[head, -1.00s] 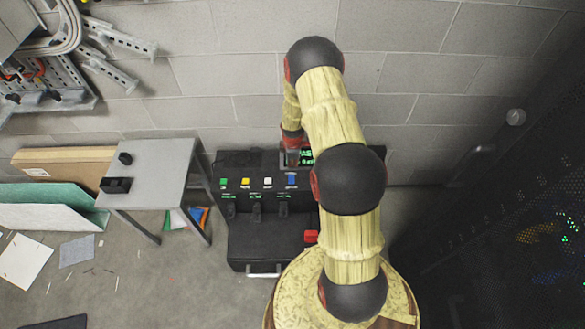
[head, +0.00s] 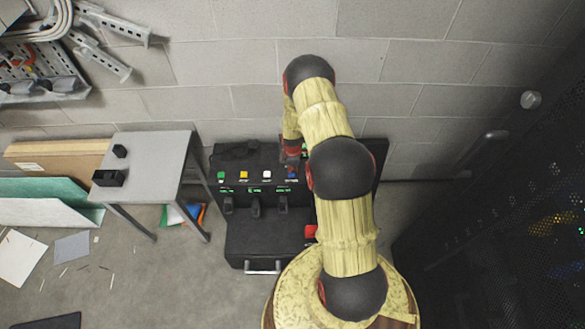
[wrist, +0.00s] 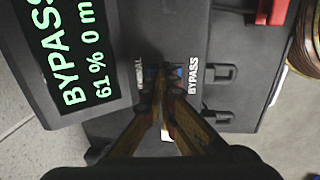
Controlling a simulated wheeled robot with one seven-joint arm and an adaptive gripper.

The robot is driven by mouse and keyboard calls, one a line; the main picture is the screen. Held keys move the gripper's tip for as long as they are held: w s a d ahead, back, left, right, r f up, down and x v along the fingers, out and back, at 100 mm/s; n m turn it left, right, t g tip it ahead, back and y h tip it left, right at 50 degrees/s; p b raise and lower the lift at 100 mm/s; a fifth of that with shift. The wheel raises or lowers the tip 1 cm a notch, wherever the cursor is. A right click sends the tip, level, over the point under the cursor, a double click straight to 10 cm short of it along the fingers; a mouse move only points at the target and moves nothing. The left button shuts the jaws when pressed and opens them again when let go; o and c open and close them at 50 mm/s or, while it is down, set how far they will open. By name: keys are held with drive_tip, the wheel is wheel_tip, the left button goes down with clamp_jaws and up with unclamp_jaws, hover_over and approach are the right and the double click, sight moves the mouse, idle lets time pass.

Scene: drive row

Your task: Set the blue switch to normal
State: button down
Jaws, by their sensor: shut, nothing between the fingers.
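The blue switch (wrist: 178,72) is on the black panel of the console, between the NORMAL and BYPASS labels in the wrist view. It is mostly covered by my fingertips. In the head view a little blue of it (head: 291,169) shows just below my gripper (head: 291,156). In the wrist view my gripper (wrist: 160,78) is shut and empty, its tips over or against the switch; contact cannot be told. Which way the switch is set is hidden. The display (wrist: 65,50) at upper left reads BYPASS, 61 % and 0 m.
Green (head: 221,177), yellow (head: 244,175) and white (head: 267,175) switches stand in a row left of the blue one. A red part (head: 310,231) is at the console's lower right. A grey table (head: 158,155) is at left, a dark rack (head: 530,220) at right.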

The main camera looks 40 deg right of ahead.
drive_tip(key=shift+d+p, duration=0.15)
drive_tip(key=shift+p, duration=0.2)
drive_tip(key=shift+w+f+g+y+p, duration=0.15)
drive_tip(key=shift+f+g+y+p, duration=0.15)
drive_tip(key=shift+g+p, duration=0.15)
drive_tip(key=shift+s+a+p, duration=0.3)
drive_tip(key=shift+s+a, duration=0.2)
drive_tip(key=shift+s, duration=0.25)
